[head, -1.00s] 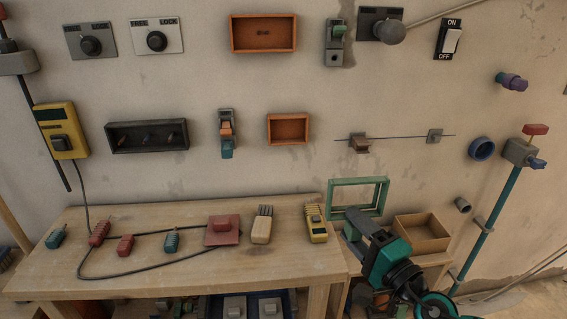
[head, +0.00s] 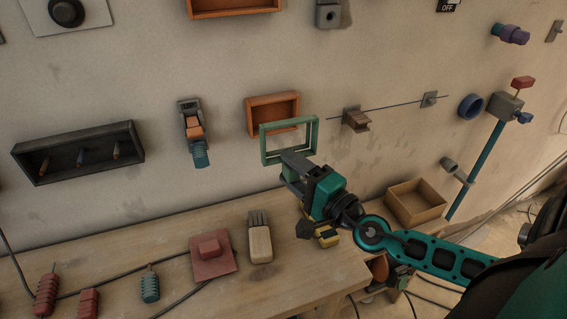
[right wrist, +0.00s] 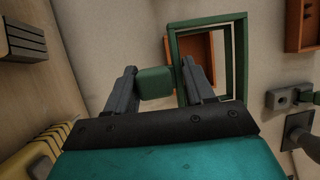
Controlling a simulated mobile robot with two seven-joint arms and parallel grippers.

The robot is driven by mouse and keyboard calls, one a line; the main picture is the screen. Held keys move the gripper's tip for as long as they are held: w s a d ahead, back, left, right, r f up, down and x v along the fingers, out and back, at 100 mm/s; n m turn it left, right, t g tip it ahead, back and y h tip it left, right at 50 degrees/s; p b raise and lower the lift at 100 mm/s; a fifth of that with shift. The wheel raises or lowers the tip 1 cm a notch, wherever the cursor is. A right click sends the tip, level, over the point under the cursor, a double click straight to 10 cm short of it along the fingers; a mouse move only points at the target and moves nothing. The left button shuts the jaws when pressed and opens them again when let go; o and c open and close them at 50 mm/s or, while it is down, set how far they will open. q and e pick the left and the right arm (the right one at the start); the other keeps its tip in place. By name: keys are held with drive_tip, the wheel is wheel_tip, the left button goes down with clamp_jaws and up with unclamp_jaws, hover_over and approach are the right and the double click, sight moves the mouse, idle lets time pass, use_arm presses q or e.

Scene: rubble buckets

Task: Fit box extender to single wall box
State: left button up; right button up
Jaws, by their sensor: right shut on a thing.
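The single wall box (head: 272,98) is a small orange open box fixed on the wall. The box extender (head: 263,146) is a green rectangular open frame. My right gripper (head: 291,166) is shut on the extender's green tab and holds the frame upright, in front of and slightly below the wall box in the head view. In the right wrist view the tab sits between the fingers (right wrist: 158,75), and the orange box (right wrist: 204,48) shows partly through the frame (right wrist: 241,75). The two look offset and apart; the exact gap is unclear. My left gripper is out of view.
A black box (head: 78,152) with several wires and a switch unit (head: 193,135) are on the wall to the left. A rail clamp (head: 356,120) is to the right. The workbench (head: 200,297) below bears a red block (head: 212,262) and a brush (head: 259,240).

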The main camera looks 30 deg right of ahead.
drive_tip(key=shift+s, duration=0.15)
drive_tip(key=shift+f+b, duration=0.15)
drive_tip(key=shift+b, duration=0.3)
drive_tip(key=shift+f+b, duration=0.1)
drive_tip(key=shift+b, duration=0.4)
drive_tip(key=w, duration=0.2)
drive_tip(key=w+d, duration=0.1)
drive_tip(key=w, duration=0.2)
drive_tip(key=shift+w+d+r, duration=0.2)
